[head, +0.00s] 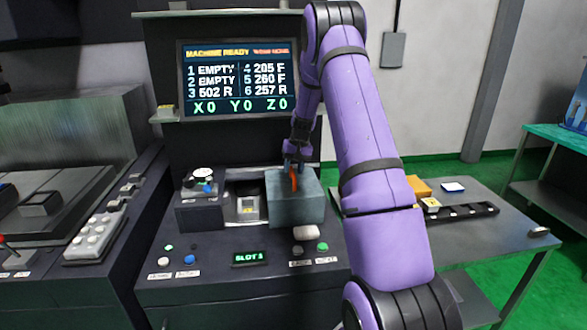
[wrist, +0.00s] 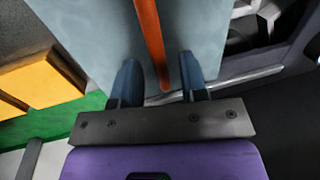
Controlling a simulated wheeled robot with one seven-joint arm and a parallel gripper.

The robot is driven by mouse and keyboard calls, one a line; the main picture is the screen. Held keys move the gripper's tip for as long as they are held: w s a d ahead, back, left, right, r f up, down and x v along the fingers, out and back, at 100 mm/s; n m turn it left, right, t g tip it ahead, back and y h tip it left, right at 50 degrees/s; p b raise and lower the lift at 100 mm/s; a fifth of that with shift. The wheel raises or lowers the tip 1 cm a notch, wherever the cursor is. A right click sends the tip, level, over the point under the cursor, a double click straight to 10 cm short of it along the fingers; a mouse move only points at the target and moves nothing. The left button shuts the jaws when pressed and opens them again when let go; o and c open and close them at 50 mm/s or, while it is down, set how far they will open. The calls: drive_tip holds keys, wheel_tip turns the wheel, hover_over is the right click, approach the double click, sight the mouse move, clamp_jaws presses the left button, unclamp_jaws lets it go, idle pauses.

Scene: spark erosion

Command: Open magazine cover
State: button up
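The magazine cover (head: 305,208) is a grey-blue box on the machine's console, right of the small open slot. It looks closed. An orange bar handle (head: 293,180) runs along it. My gripper (head: 293,163) is at the handle, reaching down from above. In the wrist view the cover (wrist: 95,25) fills the top middle, and the orange handle (wrist: 150,40) lies between the two blue fingers of my gripper (wrist: 157,62). The fingers are apart, with a gap on each side of the handle. How deep they reach along it is hard to tell.
A display (head: 238,78) reads "MACHINE READY" above the console. A dial block (head: 200,205) stands left of the cover. Buttons and a "SLOT 1" readout (head: 249,258) are in front. A side table (head: 500,245) with a black rack (head: 465,211) and orange block (head: 419,187) is at right.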

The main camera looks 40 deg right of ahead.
sight(298, 182)
wheel_tip(298, 182, up, 11)
drive_tip(key=s+d, duration=0.1)
drive_tip(key=shift+d+f, duration=0.2)
drive_tip(key=shift+d, duration=0.2)
drive_tip(key=shift+s, duration=0.1)
idle(0.3)
drive_tip(key=s+a+r+n+t, duration=0.1)
drive_tip(key=s+a+r, duration=0.45)
drive_tip(key=a, duration=0.25)
drive_tip(key=s+a+r+n+h, duration=0.1)
drive_tip(key=s+a+r, duration=0.3)
drive_tip(key=a+r, duration=0.3)
drive_tip(key=s+a+r+n+t, duration=0.1)
drive_tip(key=s+a+r, duration=0.35)
drive_tip(key=a, duration=0.35)
drive_tip(key=s+a+n, duration=0.1)
drive_tip(key=s+a, duration=0.3)
drive_tip(key=s, duration=0.3)
drive_tip(key=s+a+n+t, duration=0.1)
drive_tip(key=s+a, duration=0.3)
drive_tip(key=s, duration=0.3)
drive_tip(key=s+a+n+t, duration=0.1)
drive_tip(key=s+a, duration=0.3)
drive_tip(key=s, duration=0.3)
drive_tip(key=shift+s+f+n+h, duration=0.2)
drive_tip(key=shift+n+h, duration=0.2)
